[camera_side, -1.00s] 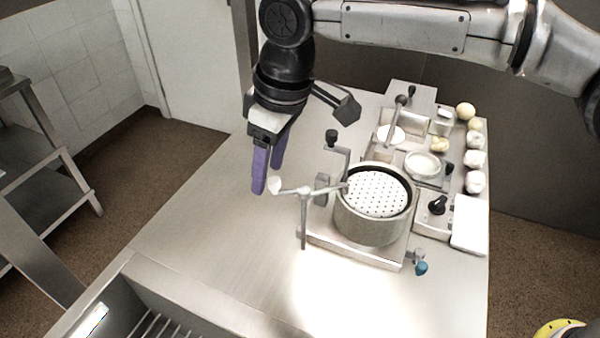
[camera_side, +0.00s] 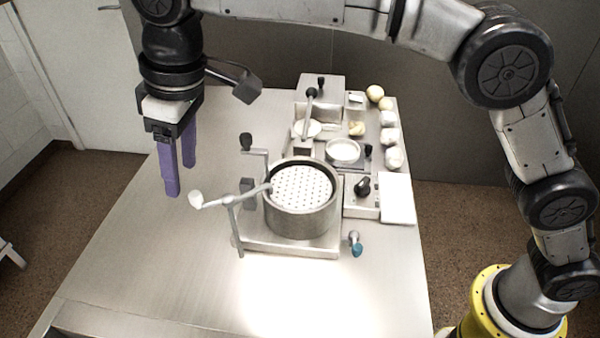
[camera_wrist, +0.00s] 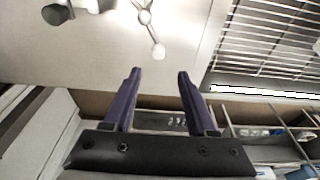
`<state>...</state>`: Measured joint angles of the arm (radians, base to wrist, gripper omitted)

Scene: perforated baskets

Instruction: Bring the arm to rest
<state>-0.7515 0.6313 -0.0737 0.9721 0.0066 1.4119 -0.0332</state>
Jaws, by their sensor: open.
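My gripper (camera_side: 181,178) hangs above the left part of the steel table (camera_side: 130,235), with its two purple fingers pointing down. The fingers are apart and nothing is between them. They also show in the wrist view (camera_wrist: 158,75). The round pot with a perforated basket (camera_side: 302,222) stands on its base to the right of my gripper. A crank-like lever with a pale knob (camera_side: 196,200) sticks out from that base toward the fingers. In the side view the fingers are apart from it.
Behind the pot are a small white dish (camera_side: 343,151), a grey box (camera_side: 320,92) and several pale round pieces (camera_side: 389,136) along the right edge. A white block (camera_side: 397,199) lies at the right. The table's left and front are clear. A wire rack (camera_wrist: 270,45) shows in the wrist view.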

